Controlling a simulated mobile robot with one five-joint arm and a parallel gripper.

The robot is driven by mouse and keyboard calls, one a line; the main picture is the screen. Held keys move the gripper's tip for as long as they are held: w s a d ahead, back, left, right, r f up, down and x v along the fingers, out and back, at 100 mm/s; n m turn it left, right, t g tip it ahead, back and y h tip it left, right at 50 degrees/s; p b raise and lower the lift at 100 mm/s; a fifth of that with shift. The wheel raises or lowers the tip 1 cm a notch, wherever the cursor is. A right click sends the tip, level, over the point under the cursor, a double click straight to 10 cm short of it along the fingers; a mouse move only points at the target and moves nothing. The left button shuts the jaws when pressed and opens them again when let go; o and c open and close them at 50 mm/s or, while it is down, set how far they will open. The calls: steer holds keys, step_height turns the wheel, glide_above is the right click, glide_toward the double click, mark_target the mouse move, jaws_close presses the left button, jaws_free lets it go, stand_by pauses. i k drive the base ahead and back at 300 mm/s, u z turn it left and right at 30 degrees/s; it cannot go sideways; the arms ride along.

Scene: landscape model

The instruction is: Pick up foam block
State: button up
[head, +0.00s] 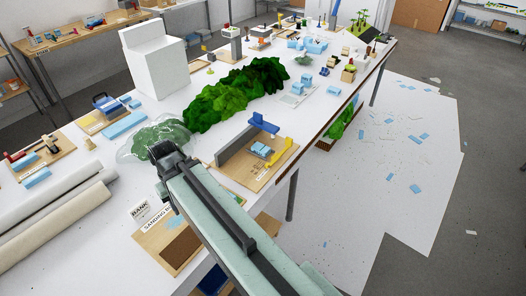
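Several light blue blocks that look like foam lie on the long white table (188,98). A long light blue block (124,125) lies left of my gripper, beside a board. A smaller blue block (37,178) lies farther left. A large, plain white block (155,62) stands upright behind; I cannot tell which block is the foam block of the task. My gripper (164,150) is over the table at the end of my pale green arm, beside or over a clear, greenish crumpled sheet (140,142). Its fingers are too small and dark to tell if they are open.
Dark green foliage clumps (236,94) lie behind my gripper. A wooden board (262,168) with a grey wall and yellow part is to the right. White rolls (55,212) lie at left. A sanding board (160,240) is near front. Blue and white scraps litter the floor sheet (395,165).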

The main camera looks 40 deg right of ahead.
mark_target(263, 150)
steer(key=u, duration=3.15)
steer(key=k, duration=1.8)
steer(key=z, duration=0.5)
